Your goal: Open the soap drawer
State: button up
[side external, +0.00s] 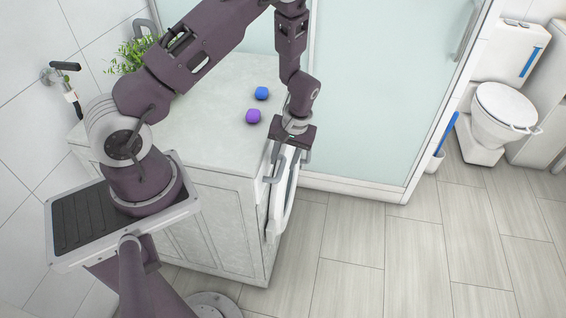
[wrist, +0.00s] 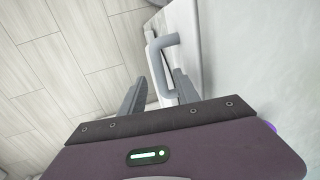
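The soap drawer's grey bar handle (wrist: 156,62) shows in the wrist view, beyond my fingers and within the gap between them as seen from there. The drawer front is a white strip on the appliance, mostly hidden. In the side external view, a grey handle (side external: 275,170) shows at the top of the white front, just under my gripper (side external: 290,152). My gripper points down with its fingers apart; the wrist view also shows the open gripper (wrist: 160,76). I cannot tell whether a finger touches the handle.
The white appliance with a round door (side external: 289,192) sits under the pale countertop (side external: 205,105). A purple ball (side external: 253,116) and a blue ball (side external: 262,93) lie on the counter close to my wrist. A glass shower screen (side external: 375,80) stands behind. The tiled floor in front is clear.

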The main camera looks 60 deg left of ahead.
jog(key=shift+s+a+f, duration=0.15)
jog(key=shift+f, duration=0.8)
jog(key=shift+c, duration=0.2)
grip_shut()
dwell(0.5)
